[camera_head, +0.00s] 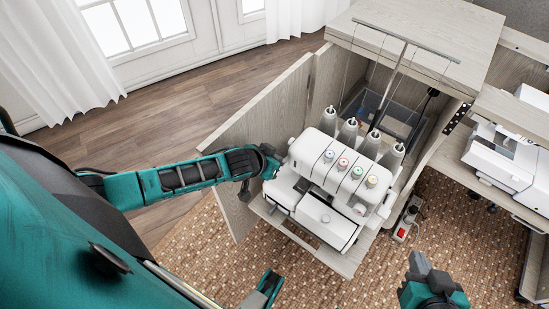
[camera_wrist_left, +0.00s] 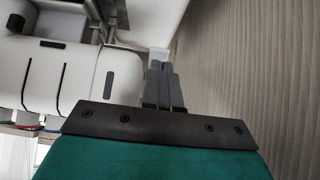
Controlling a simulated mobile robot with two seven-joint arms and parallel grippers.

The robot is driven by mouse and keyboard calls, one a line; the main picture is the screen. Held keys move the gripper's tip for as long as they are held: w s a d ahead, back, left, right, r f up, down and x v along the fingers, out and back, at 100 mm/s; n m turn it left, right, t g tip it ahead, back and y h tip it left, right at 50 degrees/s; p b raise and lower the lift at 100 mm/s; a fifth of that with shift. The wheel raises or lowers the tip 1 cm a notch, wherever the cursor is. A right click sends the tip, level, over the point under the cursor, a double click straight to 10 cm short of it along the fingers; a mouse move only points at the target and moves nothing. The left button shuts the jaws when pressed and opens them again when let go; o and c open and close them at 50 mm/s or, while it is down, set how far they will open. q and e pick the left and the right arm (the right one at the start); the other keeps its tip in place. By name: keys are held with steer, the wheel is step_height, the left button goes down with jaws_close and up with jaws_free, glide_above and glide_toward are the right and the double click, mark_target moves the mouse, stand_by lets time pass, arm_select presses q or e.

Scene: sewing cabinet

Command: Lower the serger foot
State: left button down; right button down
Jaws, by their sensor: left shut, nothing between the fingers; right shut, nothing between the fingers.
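The white serger (camera_head: 335,165) stands on the cabinet's pull-out shelf, with several coloured dials along its top. My left gripper (camera_head: 273,163) is at the serger's left side, near its body. In the left wrist view, my left gripper (camera_wrist_left: 163,84) is shut and empty, with the serger's white body (camera_wrist_left: 75,75) to the left. The fingers point into the gap between the serger and a wooden panel. The serger foot and its lever cannot be made out in either view. My right gripper (camera_head: 420,264) is shut and empty at the lower right, away from the serger.
The open cabinet door (camera_head: 262,125) stands left of the serger, close to my left arm. Several thread cones (camera_head: 371,143) stand behind it. A second white machine (camera_head: 505,155) is on the right. A power strip (camera_head: 405,222) lies right of the shelf.

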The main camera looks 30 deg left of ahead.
arm_select(q)
steer(key=shift+r, duration=0.1)
arm_select(e)
steer(key=shift+r, duration=0.15)
arm_select(q)
steer(key=shift+r+p, duration=0.7)
steer(key=shift+p, duration=0.25)
arm_select(e)
steer(key=shift+a+r, duration=0.1)
steer(key=shift+r, duration=0.85)
steer(key=shift+w, duration=0.1)
